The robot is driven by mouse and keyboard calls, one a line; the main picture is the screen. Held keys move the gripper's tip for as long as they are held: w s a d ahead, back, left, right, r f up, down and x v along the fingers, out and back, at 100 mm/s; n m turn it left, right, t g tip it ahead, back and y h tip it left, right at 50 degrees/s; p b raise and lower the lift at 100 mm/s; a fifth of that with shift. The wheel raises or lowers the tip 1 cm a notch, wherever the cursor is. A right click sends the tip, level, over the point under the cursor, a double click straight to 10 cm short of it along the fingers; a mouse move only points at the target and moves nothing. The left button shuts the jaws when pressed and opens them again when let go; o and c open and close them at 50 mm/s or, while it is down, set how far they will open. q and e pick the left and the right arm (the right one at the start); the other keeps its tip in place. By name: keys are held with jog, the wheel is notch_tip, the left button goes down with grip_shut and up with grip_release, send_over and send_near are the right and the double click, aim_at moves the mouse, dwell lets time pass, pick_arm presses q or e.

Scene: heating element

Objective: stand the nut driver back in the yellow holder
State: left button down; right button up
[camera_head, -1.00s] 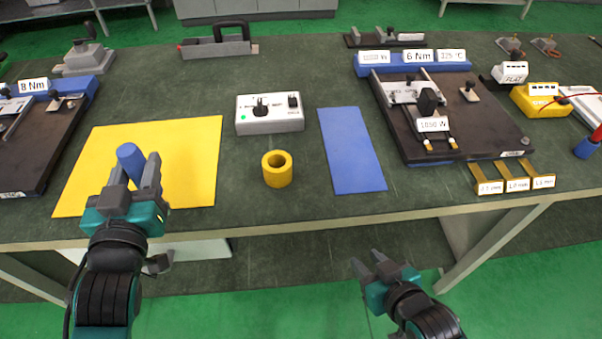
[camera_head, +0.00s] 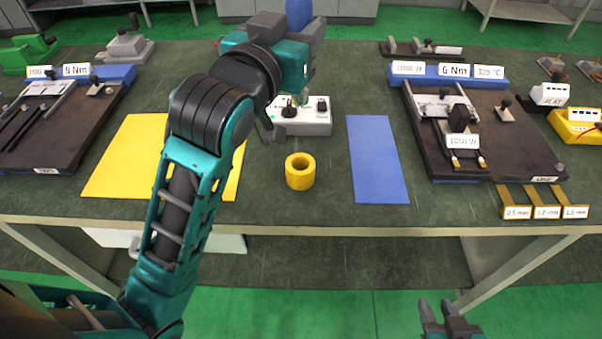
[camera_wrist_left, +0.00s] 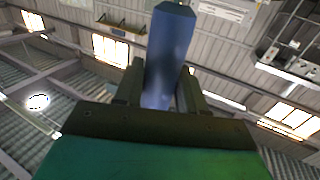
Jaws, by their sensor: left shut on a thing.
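The yellow holder (camera_head: 300,178) is a short upright ring on the table, between the yellow mat and the blue mat, and its hole is empty. My left gripper (camera_head: 308,26) is raised high above the table's back half, beyond the holder in the picture. It is shut on the blue handle of the nut driver (camera_head: 298,12), which sticks up at the top edge of the head view. The left wrist view shows the blue handle (camera_wrist_left: 170,50) between the two fingers, against the ceiling. The driver's shaft cannot be made out. My right gripper (camera_head: 446,312) is low, in front of the table, open and empty.
A grey switch box (camera_head: 308,124) stands behind the holder, partly covered by my left arm. The yellow mat (camera_head: 120,170) and blue mat (camera_head: 376,165) lie on either side. A dark fixture board (camera_head: 500,150) is at the right. Table around the holder is clear.

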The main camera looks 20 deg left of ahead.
pick_arm(q)
notch_tip(320, 180, down, 20)
jog(key=b, duration=0.4)
jog(key=shift+r, duration=0.25)
jog(key=shift+d+f, duration=0.1)
jog(key=c, duration=1.1)
grip_release()
jog(key=shift+f, duration=0.2)
jog(key=o, duration=0.4)
jog(key=shift+o, duration=0.2)
jog(key=shift+r, duration=0.15)
